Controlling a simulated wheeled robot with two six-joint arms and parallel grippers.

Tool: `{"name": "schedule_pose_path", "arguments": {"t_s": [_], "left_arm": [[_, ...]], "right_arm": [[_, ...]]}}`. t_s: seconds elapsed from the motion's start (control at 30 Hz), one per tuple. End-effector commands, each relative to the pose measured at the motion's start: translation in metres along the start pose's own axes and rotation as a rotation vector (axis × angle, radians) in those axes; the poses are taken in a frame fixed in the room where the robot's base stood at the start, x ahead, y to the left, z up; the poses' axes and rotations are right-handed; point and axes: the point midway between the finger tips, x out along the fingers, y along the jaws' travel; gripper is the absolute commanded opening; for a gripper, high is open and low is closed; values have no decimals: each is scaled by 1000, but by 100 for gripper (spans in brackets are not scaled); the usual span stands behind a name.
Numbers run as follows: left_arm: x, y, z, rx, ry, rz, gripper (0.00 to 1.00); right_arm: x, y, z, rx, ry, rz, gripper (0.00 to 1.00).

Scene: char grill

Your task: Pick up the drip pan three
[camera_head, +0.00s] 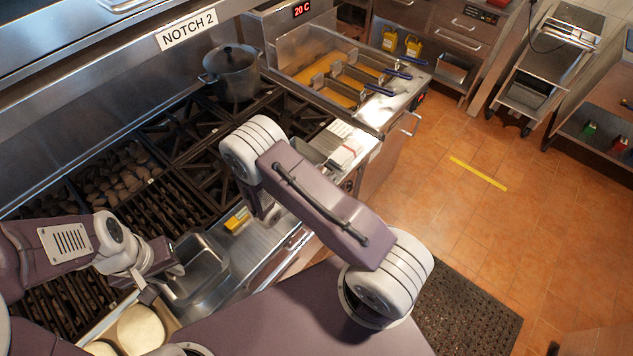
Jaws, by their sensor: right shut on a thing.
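A steel rectangular pan (222,268) sits at the front of the range, below the grill grates; I cannot read any number on it. My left gripper (163,281) is at the pan's left side, its fingers apart, with one near the pan's rim; I cannot tell whether it touches. My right gripper (266,212) points down over the steel front ledge, right of the pan. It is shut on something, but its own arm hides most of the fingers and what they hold. A small yellow item (237,220) shows just left of it.
Grill grates with dark briquettes (115,178) lie at left, and a lidded pot (235,73) stands on the burners behind. A fryer (335,80) with baskets is further right. Round pale pieces (140,328) lie in a tray at bottom left. The floor at right is open.

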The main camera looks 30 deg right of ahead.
Motion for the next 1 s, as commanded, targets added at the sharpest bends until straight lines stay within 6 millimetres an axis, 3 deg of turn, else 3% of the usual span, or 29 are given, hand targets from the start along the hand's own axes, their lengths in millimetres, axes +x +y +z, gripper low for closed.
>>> {"name": "schedule_pose_path", "arguments": {"t_s": [0.2, 0.4, 0.6, 1.0], "left_arm": [[17, 0, 2, 0, 0, 0, 24], [25, 0, 3, 0, 0, 0, 24], [26, 0, 3, 0, 0, 0, 24], [26, 0, 3, 0, 0, 0, 24]], "right_arm": [[15, -45, 40, 4, 0, -4, 0], [24, -73, 69, 4, -1, -2, 0], [26, -82, 79, 1, 0, 0, 0], [26, -82, 79, 1, 0, 1, 0]]}}
